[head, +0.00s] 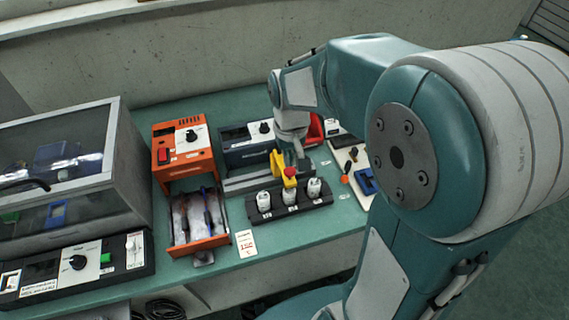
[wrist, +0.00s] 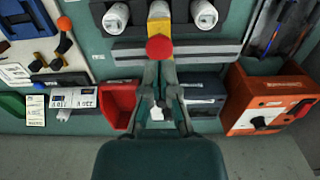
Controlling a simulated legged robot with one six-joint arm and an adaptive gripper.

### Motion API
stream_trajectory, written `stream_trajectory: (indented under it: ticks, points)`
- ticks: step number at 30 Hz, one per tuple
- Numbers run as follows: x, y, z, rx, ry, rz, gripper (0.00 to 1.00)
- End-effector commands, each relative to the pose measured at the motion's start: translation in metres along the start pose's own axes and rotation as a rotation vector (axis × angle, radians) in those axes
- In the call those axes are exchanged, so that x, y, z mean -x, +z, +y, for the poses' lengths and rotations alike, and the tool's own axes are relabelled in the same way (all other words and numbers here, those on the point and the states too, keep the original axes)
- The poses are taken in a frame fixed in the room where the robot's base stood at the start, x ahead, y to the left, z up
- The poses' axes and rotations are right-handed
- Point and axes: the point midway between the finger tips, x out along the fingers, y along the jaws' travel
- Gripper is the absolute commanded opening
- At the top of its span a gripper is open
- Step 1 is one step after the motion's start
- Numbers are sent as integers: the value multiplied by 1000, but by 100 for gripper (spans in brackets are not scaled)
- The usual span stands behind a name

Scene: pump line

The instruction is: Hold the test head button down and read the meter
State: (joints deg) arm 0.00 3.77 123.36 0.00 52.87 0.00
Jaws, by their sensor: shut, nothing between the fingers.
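A yellow test head (head: 277,163) with a red button (head: 290,172) stands at the middle of a dark rack (head: 292,212). In the wrist view the round red button (wrist: 159,48) lies just beyond my fingertips, with yellow (wrist: 158,10) behind it. My gripper (wrist: 160,66) is shut and empty, its fingers pointing at the button. In the head view my gripper (head: 298,160) is over the rack, partly overlapping the test head. I cannot tell whether the fingertips touch the button. A dark grey box with a display and knob (head: 238,137), possibly the meter, stands behind; its reading is not legible.
White cylinders (head: 263,201) stand in the rack beside the test head. A clear-sided cabinet (head: 60,170) is far left. A red bin (wrist: 121,102) and a tool board (head: 350,155) are close by.

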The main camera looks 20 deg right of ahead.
Motion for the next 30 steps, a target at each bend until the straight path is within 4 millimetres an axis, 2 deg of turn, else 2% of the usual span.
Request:
stream_trajectory:
  ticks: [30]
  points:
    - [-17,0,0,0,0,0,0]
